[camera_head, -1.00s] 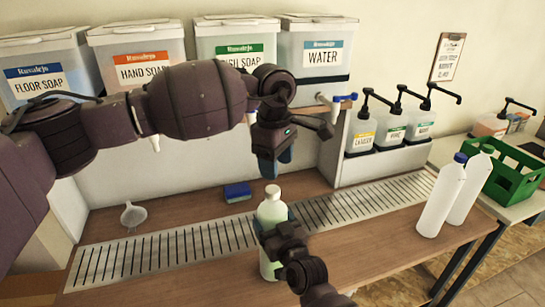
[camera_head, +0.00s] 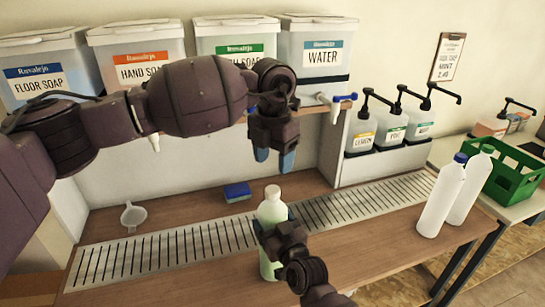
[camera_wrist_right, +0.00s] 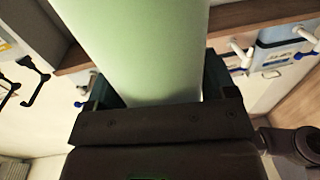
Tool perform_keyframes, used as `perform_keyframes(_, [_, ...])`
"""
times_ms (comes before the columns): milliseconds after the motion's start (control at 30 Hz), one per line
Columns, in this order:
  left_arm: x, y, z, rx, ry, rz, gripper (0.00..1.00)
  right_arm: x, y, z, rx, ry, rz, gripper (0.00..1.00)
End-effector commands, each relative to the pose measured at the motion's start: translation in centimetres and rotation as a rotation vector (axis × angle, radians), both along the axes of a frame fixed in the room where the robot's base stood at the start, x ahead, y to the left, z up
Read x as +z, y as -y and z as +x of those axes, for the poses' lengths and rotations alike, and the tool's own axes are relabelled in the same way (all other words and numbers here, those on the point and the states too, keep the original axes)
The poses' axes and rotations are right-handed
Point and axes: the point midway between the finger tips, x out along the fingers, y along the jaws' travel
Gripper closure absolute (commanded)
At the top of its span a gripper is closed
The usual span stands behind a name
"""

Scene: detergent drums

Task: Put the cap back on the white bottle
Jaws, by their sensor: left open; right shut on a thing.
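A pale green-white bottle (camera_head: 271,213) stands upright at the front edge of the slotted drain strip. Its narrow top is whitish; I cannot tell whether that is a cap or the bare neck. My right gripper (camera_head: 268,232) is shut around the bottle's body. In the right wrist view the bottle (camera_wrist_right: 135,45) fills the space between the fingers. My left gripper (camera_head: 274,158) is open above the bottle, its blue-tipped fingers pointing down and apart, with nothing seen between them. I see no loose cap.
Two white bottles, one blue-capped (camera_head: 440,200) and one green-capped (camera_head: 468,190), stand at the right. A blue sponge (camera_head: 237,192) and white funnel (camera_head: 133,216) lie behind the drain strip (camera_head: 160,252). Labelled drums line the shelf; the WATER drum's tap (camera_head: 340,99) juts out nearby.

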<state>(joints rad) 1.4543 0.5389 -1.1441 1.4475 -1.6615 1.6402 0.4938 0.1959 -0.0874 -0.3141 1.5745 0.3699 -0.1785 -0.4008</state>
Motion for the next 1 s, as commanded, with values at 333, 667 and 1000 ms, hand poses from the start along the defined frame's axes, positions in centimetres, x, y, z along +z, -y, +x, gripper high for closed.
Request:
perform_keyframes(333, [-0.01,-0.23,-0.03,0.445,-0.005,0.013,0.43,-0.08,0.04,-0.01,0.0,-0.001,0.0,0.89])
perform_keyframes(667, [-0.01,-0.25,-0.04,0.604,-0.007,0.014,0.43,-0.07,0.04,-0.01,0.0,-0.001,0.0,0.89])
perform_keyframes(1000, [-0.11,-0.25,-0.04,0.605,-0.007,0.014,0.43,-0.07,0.04,-0.01,0.0,-0.001,0.0,0.89])
